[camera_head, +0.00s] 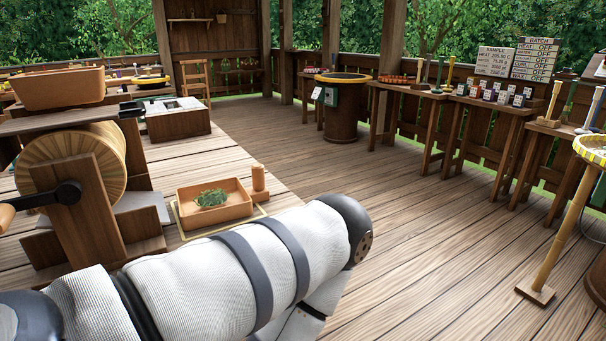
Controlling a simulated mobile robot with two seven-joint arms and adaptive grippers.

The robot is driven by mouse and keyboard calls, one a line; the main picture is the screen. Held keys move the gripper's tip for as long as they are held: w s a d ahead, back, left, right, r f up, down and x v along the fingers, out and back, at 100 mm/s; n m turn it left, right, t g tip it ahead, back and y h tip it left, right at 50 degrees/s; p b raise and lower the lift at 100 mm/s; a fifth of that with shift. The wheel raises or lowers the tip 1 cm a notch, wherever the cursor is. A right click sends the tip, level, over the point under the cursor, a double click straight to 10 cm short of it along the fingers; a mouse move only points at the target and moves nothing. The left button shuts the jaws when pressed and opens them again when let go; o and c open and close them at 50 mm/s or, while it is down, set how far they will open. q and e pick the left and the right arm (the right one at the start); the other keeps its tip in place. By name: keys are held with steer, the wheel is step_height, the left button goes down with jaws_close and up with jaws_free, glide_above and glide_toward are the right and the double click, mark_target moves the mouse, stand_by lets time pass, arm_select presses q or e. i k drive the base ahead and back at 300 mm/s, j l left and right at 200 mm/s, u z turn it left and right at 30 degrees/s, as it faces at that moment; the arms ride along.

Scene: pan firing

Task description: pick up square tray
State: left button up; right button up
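A square wooden tray (230,213) with a small heap of green leaves (211,198) in it sits on the bench at the left-centre. It lies inside a thin yellow outline on the bench top. A short wooden cylinder (259,182) stands at its back right corner. My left arm comes in from the lower left and crosses in front of the tray's near side. Its forearm and gripper drop out of the bottom of the view. My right gripper is not in view either.
A wooden roller machine with a dark crank (68,192) stands left of the tray, with a brown bin (60,88) above it. A low wooden box (178,119) stands behind. Side tables with tools line the right railing. The plank floor in the middle is clear.

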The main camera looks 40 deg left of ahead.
mark_target(202, 206)
steer(key=i+u, duration=0.3)
steer(key=u, duration=0.15)
steer(key=i+l+u, duration=0.25)
steer(key=u, duration=0.25)
steer(key=i+l+u, duration=0.3)
steer(key=u, duration=0.15)
steer(key=i+l+u, duration=0.25)
steer(key=l+u, duration=0.2)
